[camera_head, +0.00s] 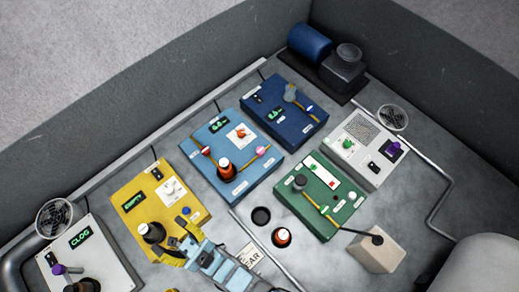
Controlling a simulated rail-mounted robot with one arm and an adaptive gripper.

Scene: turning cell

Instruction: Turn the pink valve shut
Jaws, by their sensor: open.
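The pink valve (263,151) is a small pink handle at the right end of a yellow pipe on the blue panel (235,190). Its exact angle is too small to read. A red-ended handle (206,151) sits on the same panel's left side, and an orange-and-black bottle (225,168) stands between them. My gripper (180,246) is low over the front edge of the yellow panel, beside a dark bottle (151,232). It is open and well apart from the pink valve, down and to its left. Its fingertips are partly hard to make out.
A yellow panel (130,205), a dark blue panel (300,125), a green panel (305,218) and grey panels (375,125) surround the blue one. Another bottle (281,238) and a beige block (376,250) stand in front. Pipes run along the back wall and right side.

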